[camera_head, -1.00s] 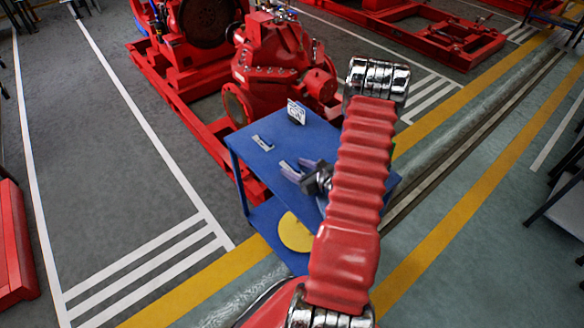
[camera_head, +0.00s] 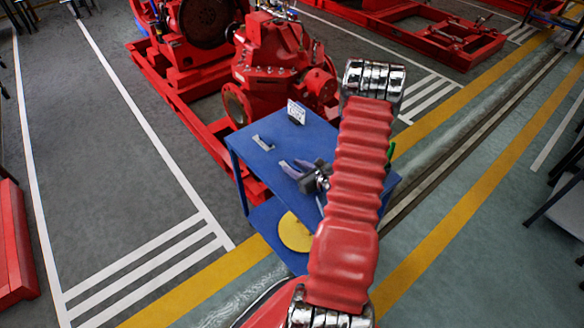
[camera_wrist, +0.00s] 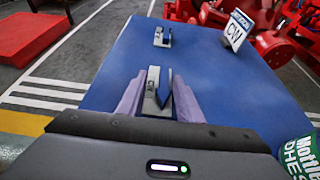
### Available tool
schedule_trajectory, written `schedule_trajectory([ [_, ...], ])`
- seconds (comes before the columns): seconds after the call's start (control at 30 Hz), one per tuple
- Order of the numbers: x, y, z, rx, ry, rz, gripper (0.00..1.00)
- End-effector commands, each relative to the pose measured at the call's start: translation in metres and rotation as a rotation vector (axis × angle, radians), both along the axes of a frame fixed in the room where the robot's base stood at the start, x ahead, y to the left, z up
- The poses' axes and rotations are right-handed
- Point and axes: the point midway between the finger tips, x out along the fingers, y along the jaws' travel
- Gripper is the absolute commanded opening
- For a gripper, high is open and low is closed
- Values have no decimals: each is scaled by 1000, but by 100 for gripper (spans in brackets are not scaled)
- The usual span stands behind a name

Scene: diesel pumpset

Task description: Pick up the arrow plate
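A small upright grey plate piece with a dark blue pointed face (camera_wrist: 160,88), which looks like the arrow plate, stands on the blue table between my fingers in the wrist view. My gripper (camera_wrist: 159,80) has its two purple-grey fingers apart, one on each side of it. I cannot tell whether they touch it. In the head view my gripper (camera_head: 293,167) is low over the tabletop, and the fingers mostly hide the piece. A second, similar small grey piece (camera_wrist: 162,37) stands farther back on the table; it also shows in the head view (camera_head: 262,143).
The blue table (camera_wrist: 105,82) has a white sign reading CW (camera_wrist: 236,30) at its back right. A green and white container (camera_wrist: 300,156) is at the right edge. A yellow disc (camera_head: 294,233) lies on the lower shelf. A red pump (camera_head: 275,60) stands behind the table.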

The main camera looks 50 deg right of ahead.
Motion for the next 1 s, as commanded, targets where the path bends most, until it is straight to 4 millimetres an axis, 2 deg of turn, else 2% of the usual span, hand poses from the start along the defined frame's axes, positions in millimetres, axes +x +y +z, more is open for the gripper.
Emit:
schedule_trajectory([
  [0.07, 0, 0, 0, 0, 0, 0, 27],
  [0.3, 0, 0, 0, 0, 0, 0, 10],
  [0.67, 1, 0, 3, -1, -1, 1, 10],
  [0.87, 1, 0, 18, -1, -2, 3, 10],
  [1.0, 1, 0, 36, -4, -3, 2, 10],
])
